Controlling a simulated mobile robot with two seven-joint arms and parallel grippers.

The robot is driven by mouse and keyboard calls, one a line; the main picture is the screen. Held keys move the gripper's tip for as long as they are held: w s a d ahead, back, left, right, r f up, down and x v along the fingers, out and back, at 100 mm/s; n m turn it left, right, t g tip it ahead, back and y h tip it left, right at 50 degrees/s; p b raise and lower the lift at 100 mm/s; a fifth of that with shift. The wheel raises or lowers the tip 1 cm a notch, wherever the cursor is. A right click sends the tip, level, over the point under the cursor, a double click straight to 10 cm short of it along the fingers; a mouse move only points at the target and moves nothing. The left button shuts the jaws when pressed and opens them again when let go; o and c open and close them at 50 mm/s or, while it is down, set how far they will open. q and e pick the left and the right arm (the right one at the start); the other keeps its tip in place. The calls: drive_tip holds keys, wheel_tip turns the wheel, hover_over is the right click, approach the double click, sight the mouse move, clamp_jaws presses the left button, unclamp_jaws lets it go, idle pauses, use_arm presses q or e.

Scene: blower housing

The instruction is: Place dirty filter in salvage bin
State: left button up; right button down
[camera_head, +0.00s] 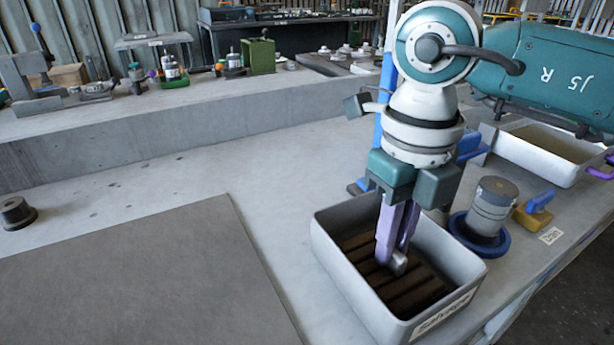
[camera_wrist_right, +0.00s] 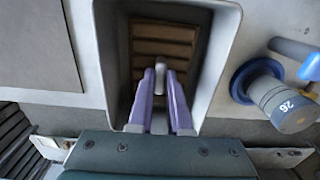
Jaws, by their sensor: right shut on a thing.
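The salvage bin (camera_head: 345,283) is a pale grey open box with a "Salvage" label on its front, and its rim also shows in the wrist view (camera_wrist_right: 221,60). A brown, ribbed panel, which looks like the dirty filter (camera_head: 418,292), lies inside it; its ribs also show in the wrist view (camera_wrist_right: 165,42). My right gripper (camera_head: 397,258) points down into the bin, its purple fingers below the rim. The fingers are closed around a small grey piece that looks like the filter's tab; its join to the panel is partly hidden. My left gripper is not in view.
A grey cylinder on a blue round base (camera_head: 488,212) and a yellow block with a blue handle (camera_head: 535,208) stand right of the bin. A white tray (camera_head: 545,152) is behind them. A dark mat (camera_head: 140,280) lies left, with bare bench around it.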

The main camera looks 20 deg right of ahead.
drive_tip(key=shift+f, duration=0.15)
drive_tip(key=c, duration=0.9)
unclamp_jaws()
drive_tip(key=shift+o, duration=0.2)
drive_tip(key=shift+r, duration=0.3)
wheel_tip(320, 180, up, 12)
drive_tip(key=shift+f, duration=0.1)
